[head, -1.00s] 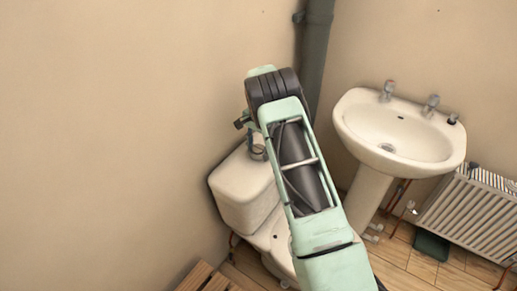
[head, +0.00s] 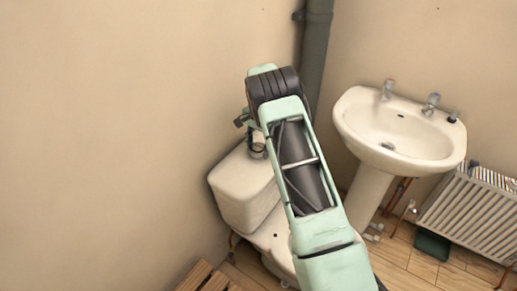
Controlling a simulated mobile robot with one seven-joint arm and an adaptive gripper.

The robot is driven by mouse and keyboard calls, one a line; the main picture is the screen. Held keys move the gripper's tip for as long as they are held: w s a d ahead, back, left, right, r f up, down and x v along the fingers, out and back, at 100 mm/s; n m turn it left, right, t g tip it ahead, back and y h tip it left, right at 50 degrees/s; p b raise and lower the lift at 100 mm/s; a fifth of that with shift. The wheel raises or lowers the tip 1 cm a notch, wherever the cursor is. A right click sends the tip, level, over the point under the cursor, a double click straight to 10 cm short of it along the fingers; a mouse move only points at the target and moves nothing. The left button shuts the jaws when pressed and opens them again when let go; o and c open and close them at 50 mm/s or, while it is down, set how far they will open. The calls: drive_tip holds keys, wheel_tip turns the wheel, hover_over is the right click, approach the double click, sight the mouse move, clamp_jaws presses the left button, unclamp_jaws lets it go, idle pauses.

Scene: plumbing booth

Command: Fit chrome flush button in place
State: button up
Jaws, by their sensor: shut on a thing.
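The white toilet cistern (head: 238,190) stands against the wall at lower centre in the head view. My arm reaches over it from the lower right. My gripper (head: 258,152) points down at the top of the cistern lid, near its back right part. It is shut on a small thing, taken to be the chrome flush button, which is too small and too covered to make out. The button hole in the lid is hidden behind my gripper and arm. I cannot tell whether the held thing touches the lid.
A white pedestal basin (head: 400,130) with two taps stands to the right of my arm. A radiator (head: 470,215) and a dark green box (head: 432,245) are further right. A dark pipe (head: 317,45) runs up the corner. A wooden slatted piece (head: 205,278) is at lower left.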

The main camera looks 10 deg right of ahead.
drive_tip(key=shift+s+f, duration=0.25)
drive_tip(key=shift+f, duration=0.35)
drive_tip(key=o, duration=1.4)
drive_tip(key=shift+w+f, duration=0.1)
drive_tip(key=shift+f, duration=0.1)
drive_tip(key=shift+r, duration=0.2)
wheel_tip(320, 180, up, 12)
drive_tip(key=shift+w+r, duration=0.1)
drive_tip(key=shift+w, duration=0.05)
